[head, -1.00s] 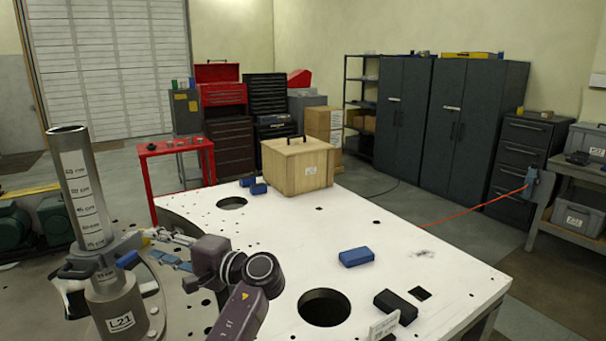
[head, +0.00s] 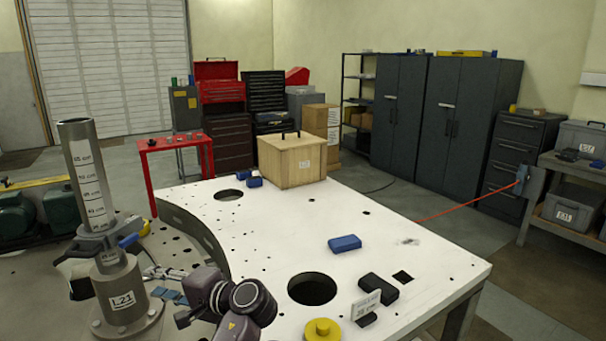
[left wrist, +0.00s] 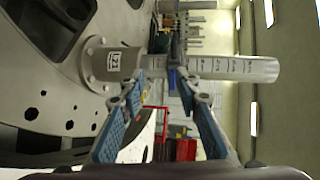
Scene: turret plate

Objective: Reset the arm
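My left gripper (head: 164,286) is low at the left of the head view, just right of the grey post base labelled L21 (head: 121,300). In the left wrist view its two blue-padded fingers (left wrist: 163,85) are spread with nothing between the pads. The labelled tube (head: 84,172) stands upright on the base in the head view. The tube (left wrist: 232,68) lies across the wrist view beyond the fingertips; I cannot tell the exact gap. A collar with a blue handle (head: 129,240) sits around the post. My right gripper is not in view.
The white plate (head: 290,225) has large round holes. A red table (head: 175,145) stands behind. The plate's middle is largely clear.

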